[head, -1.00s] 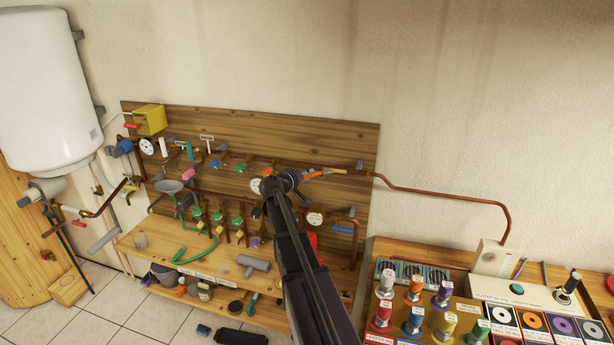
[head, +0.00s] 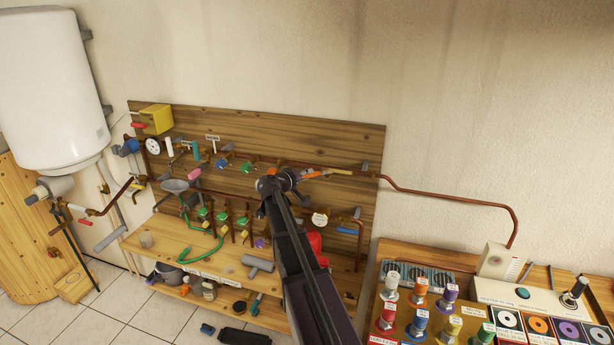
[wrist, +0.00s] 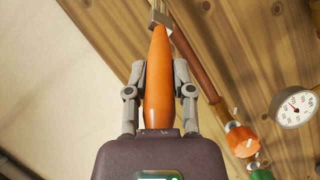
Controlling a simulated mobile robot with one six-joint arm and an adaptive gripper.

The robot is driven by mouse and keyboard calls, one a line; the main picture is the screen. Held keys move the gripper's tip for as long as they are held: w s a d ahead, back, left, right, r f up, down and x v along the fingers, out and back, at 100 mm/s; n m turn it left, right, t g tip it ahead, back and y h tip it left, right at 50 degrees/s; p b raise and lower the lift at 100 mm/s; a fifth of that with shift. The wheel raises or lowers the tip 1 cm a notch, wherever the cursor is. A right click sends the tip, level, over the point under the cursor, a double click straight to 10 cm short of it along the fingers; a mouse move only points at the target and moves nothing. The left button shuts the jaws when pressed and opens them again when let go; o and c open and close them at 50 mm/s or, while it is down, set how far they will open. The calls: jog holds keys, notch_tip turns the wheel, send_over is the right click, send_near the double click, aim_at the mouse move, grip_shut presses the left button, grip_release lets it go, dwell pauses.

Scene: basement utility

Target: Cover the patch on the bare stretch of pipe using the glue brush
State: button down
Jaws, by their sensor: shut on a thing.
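My gripper (wrist: 158,95) is shut on the orange handle of the glue brush (wrist: 157,75). In the head view my gripper (head: 297,176) is in front of the right part of the wooden board, with the brush (head: 315,174) pointing right. The brush's head end (wrist: 159,18) is at the top of the wrist view, close to the copper pipe (wrist: 193,58); I cannot tell whether they touch. The pipe (head: 440,194) runs along the board and on to the right across the wall. I cannot make out a patch; it may be hidden by the brush.
The wooden board (head: 335,135) carries valves, gauges and pipes; a round gauge (wrist: 296,106) and an orange fitting (wrist: 240,138) are close to my gripper. A shelf (head: 160,243) is below. Labelled bottles (head: 421,290) stand on the right bench. The wall above is clear.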

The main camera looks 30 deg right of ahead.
jog(key=shift+s+d, duration=0.1)
jog(key=shift+s, duration=0.05)
jog(key=shift+s+d, duration=0.75)
jog(key=shift+w+a, duration=0.1)
jog(key=shift+w+a, duration=0.75)
jog(key=shift+w, duration=0.05)
jog(key=shift+s+d, duration=0.1)
jog(key=shift+s+d, duration=0.35)
jog(key=shift+w, duration=0.1)
dwell(0.6)
jog(key=shift+w+a+r, duration=0.1)
jog(key=shift+w+a, duration=0.9)
jog(key=shift+w, duration=0.15)
